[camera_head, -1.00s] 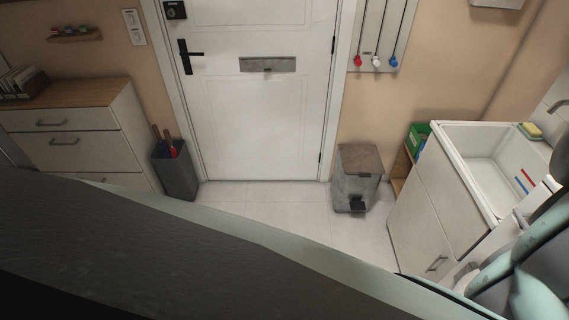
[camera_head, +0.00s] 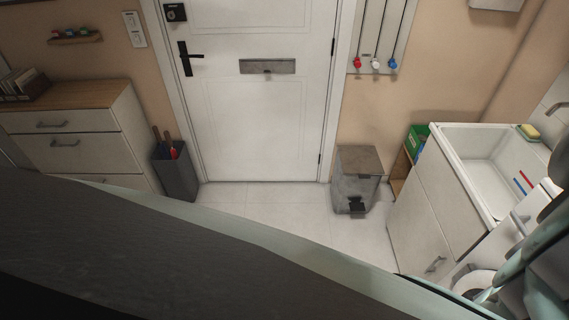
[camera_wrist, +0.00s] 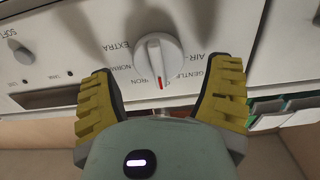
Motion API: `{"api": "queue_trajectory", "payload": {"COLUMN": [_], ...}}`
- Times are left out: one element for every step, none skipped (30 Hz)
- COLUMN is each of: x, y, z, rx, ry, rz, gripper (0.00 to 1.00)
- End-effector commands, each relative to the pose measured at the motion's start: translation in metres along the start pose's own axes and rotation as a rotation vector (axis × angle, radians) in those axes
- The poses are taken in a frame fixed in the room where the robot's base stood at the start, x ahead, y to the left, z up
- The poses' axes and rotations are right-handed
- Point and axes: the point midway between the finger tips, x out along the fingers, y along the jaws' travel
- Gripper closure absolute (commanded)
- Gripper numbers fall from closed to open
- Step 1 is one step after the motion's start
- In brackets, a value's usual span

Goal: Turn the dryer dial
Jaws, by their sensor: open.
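The dryer dial (camera_wrist: 158,60) is a round white knob with a grip ridge and a red pointer line. It sits on the dryer's white panel (camera_wrist: 225,35) in the wrist view, with words such as EXTRA, NORMAL, GENTLE and AIR printed around it. The red line points toward the bottom of the picture. My gripper (camera_wrist: 165,85) is open, with one yellow ribbed finger on each side of the dial. Both fingers look apart from the dial. The head view does not show the dial or the fingertips.
A second small knob (camera_wrist: 20,52) is at the panel's left. A sink (camera_head: 485,165) stands at the right in the head view, beside a round white opening (camera_head: 473,284) low down. A grey bin (camera_head: 357,180) stands by the door (camera_head: 255,120). The tiled floor (camera_head: 270,205) is clear.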

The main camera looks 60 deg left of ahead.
Motion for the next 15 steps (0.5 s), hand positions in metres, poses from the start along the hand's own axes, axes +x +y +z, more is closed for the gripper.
{"api": "queue_trajectory", "payload": {"x": [0.0010, 0.0016, 0.0022, 0.0026, 0.0029, 0.0032, 0.0032, 0.0033, 0.0032, 0.0032, 0.0032, 0.0031, 0.0032, 0.0032, 0.0032], "y": [-0.0018, -0.0018, -0.0018, -0.0017, -0.0018, -0.0018, -0.0017, -0.0017, -0.0017, -0.0017, -0.0017, -0.0017, -0.0016, -0.0016, -0.0016], "z": [0.0005, 0.0005, 0.0003, 0.0001, -0.0001, -0.0003, -0.0003, -0.0004, -0.0005, -0.0004, -0.0004, -0.0004, -0.0005, -0.0005, -0.0005], "rx": [0.000, 0.000, 0.000, 0.000, 0.000, 0.000, 0.000, 0.000, 0.000, 0.000, 0.000, 0.000, 0.000, 0.000, 0.000], "ry": [-0.002, -0.002, -0.001, -0.001, 0.000, 0.000, 0.000, 0.001, 0.001, 0.000, 0.001, 0.001, 0.001, 0.001, 0.001], "rz": [-0.004, -0.004, -0.004, -0.004, -0.004, -0.004, -0.004, -0.004, -0.004, -0.004, -0.004, -0.004, -0.004, -0.004, -0.004], "gripper": [0.21, 0.21, 0.21, 0.21, 0.21, 0.21, 0.21, 0.21, 0.21, 0.21, 0.21, 0.21, 0.20, 0.23, 0.27]}}
